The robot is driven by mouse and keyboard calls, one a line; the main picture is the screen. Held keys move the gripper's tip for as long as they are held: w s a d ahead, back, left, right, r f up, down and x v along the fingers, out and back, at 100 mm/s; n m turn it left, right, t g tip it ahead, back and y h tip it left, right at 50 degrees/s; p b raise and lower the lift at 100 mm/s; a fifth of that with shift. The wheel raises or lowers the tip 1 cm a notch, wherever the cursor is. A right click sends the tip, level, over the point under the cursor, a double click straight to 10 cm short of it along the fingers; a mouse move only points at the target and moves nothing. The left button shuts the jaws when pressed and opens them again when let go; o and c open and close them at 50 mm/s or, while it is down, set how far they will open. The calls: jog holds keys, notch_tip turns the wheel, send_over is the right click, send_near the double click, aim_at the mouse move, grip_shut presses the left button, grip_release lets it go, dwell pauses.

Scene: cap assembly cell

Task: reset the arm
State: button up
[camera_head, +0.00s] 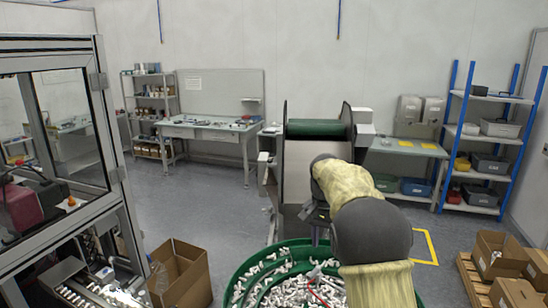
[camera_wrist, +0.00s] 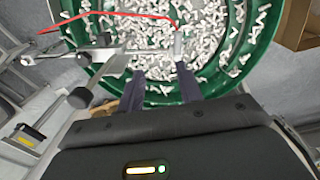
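My gripper (camera_wrist: 160,76) shows in the wrist view with its two dark fingers apart and nothing between them. Behind the fingers is a round green bowl (camera_wrist: 262,45) filled with many small white parts. In the head view, my arm, in a cream cover with dark joints, reaches forward over the bowl (camera_head: 236,278) and hides its right part. My gripper (camera_head: 316,232) points down above the bowl and is small and partly hidden there. A thin red line crosses the bowl in the wrist view.
A metal-framed machine with glass panels (camera_head: 60,44) stands at the left. An open cardboard box (camera_head: 182,280) sits beside the bowl. A machine with a green belt (camera_head: 318,128) stands behind it. More boxes (camera_head: 500,255) lie on a pallet at the right. Floor at the middle left is clear.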

jog(key=s+f+n+t+b, duration=0.1)
jog(key=s+f+n, duration=0.1)
jog(key=s+f, duration=0.3)
jog(key=s+d+f+n+t+b, duration=0.1)
jog(key=s+f, duration=0.4)
jog(key=s, duration=0.8)
jog(key=s+f+n+b, duration=0.2)
jog(key=s+f, duration=0.3)
jog(key=s, duration=0.4)
jog(key=shift+d+n+t+y, duration=0.3)
jog(key=shift+d+n+t, duration=0.1)
jog(key=shift+n, duration=0.2)
